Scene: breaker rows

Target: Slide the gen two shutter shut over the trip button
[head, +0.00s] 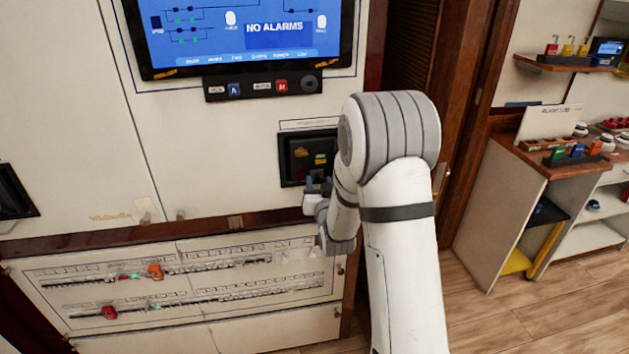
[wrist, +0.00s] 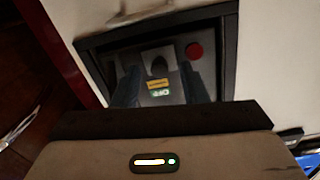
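A black-framed recessed panel (head: 285,160) sits in the white cabinet front below the screen. In the wrist view the panel (wrist: 232,50) shows a round red button (wrist: 194,51), uncovered, at its upper right. Left of the button is a grey plate with a dark round knob (wrist: 158,66), above a small yellow label (wrist: 156,83) and a lit green readout. I cannot tell for sure which part is the shutter. My gripper (head: 318,186) is at the panel's lower edge. Its two dark bluish fingers (wrist: 160,84) are apart, either side of the label, with nothing visibly held.
A screen reading NO ALARMS (head: 275,28) hangs above, with a button strip (head: 262,85) under it. Breaker rows (head: 180,285) lie below. A wooden door frame (head: 470,110) and a side counter (head: 560,165) are at right.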

